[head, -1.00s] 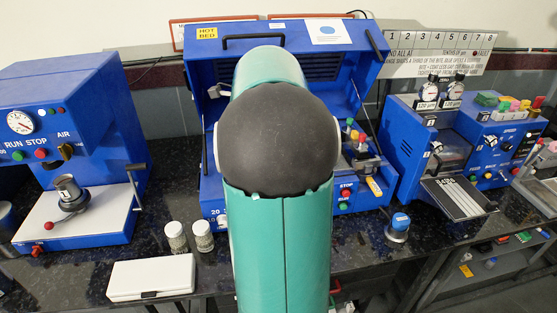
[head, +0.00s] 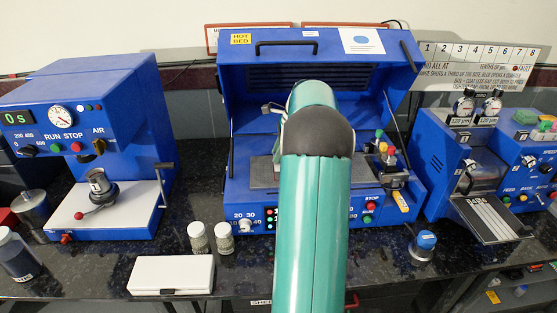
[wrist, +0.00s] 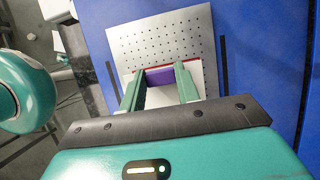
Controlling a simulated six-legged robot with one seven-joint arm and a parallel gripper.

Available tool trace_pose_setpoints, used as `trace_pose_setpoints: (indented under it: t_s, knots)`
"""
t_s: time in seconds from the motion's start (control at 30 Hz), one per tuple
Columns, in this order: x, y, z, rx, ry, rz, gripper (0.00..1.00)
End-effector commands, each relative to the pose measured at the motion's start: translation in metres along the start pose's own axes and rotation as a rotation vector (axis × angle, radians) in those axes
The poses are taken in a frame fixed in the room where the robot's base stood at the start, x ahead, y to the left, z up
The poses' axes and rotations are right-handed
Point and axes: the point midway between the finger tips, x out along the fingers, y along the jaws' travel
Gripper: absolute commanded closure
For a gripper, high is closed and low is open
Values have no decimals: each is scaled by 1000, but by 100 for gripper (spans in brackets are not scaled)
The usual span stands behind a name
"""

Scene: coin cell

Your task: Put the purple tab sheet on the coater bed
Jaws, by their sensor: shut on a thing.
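In the wrist view my gripper (wrist: 160,74) is shut on the purple tab (wrist: 160,94), which shows between the two green fingers. A pale sheet with a thin red edge (wrist: 205,78) shows around and beyond the fingers. The perforated grey plate of the coater bed (wrist: 160,38) lies below and ahead of the fingertips. I cannot tell whether the sheet touches the plate. In the head view the blue coater (head: 300,75), marked HOT BED, has its lid raised. Its grey bed (head: 256,174) shows only partly; my arm hides the gripper and the sheet.
A blue press (head: 110,130) stands left and another blue machine (head: 465,165) right. Two small jars (head: 211,238), a white case (head: 171,274) and a blue-topped knob (head: 424,243) stand in front. Colored knobs (head: 386,150) rise at the bed's right side. The raised lid is behind my arm.

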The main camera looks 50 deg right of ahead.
Motion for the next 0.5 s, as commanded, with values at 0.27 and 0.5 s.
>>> trace_pose_setpoints:
  t_s: [0.27,0.5]
  knots:
    - [30,-4,-15,1,-1,1,90]
    - [32,-4,-16,0,0,-1,90]
